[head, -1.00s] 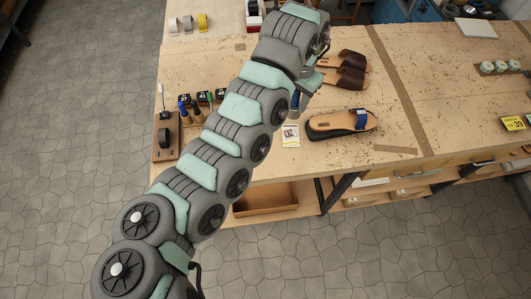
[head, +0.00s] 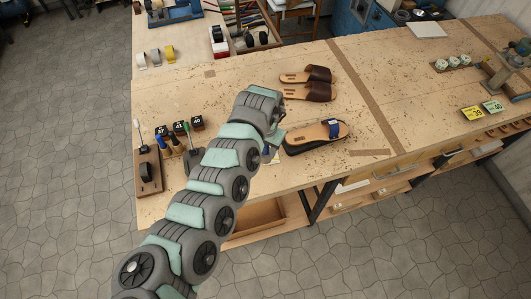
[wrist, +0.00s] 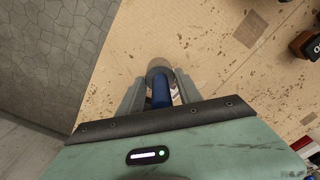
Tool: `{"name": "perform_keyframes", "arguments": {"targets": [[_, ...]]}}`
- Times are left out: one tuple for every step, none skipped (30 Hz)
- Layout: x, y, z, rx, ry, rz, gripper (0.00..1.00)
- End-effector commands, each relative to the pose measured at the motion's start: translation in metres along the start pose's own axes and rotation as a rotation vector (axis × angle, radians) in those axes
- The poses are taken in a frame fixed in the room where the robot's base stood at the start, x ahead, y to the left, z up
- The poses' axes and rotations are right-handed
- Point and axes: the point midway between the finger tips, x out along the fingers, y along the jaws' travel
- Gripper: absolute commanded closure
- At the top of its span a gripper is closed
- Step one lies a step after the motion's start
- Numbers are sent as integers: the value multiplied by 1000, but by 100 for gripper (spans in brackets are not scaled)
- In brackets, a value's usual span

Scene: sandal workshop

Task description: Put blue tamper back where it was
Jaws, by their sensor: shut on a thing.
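The blue tamper (wrist: 160,92) is held between the two fingers of my gripper (wrist: 158,88) in the wrist view. Its blue handle runs between the fingers, and a rounded grey-brown end shows beyond them over the bench top. In the head view my gripper (head: 268,148) is above the bench, left of the sandal with the blue strap (head: 325,133). Only a small bit of blue shows there, and my arm hides the rest.
A dark wooden stand (head: 148,172) is at the bench's left edge. Two brown sandals (head: 307,84) lie further back. Tape rolls (head: 155,54) sit at the back left. The bench centre (head: 225,95) is mostly clear.

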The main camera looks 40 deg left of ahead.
Motion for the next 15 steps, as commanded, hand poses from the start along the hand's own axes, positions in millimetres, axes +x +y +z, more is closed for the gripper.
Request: {"name": "perform_keyframes", "arguments": {"targets": [[2,0,0,0,0,-1,100],[4,0,0,-1,-1,0,100],[7,0,1,0,-2,0,100],[10,1,1,1,-2,0,100],[14,2,0,2,-1,0,100],[20,2,0,2,0,0,100],[25,1,0,2,0,-1,100],[30,2,0,2,-1,-1,100],[35,2,1,2,-2,-1,100],[38,2,2,2,-3,0,100],[39,1,2,1,-3,0,100],[40,1,2,0,-2,-1,100],[40,1,2,0,-1,-1,100],[40,0,1,0,-1,-1,100],[39,1,1,0,0,-1,100]]}}
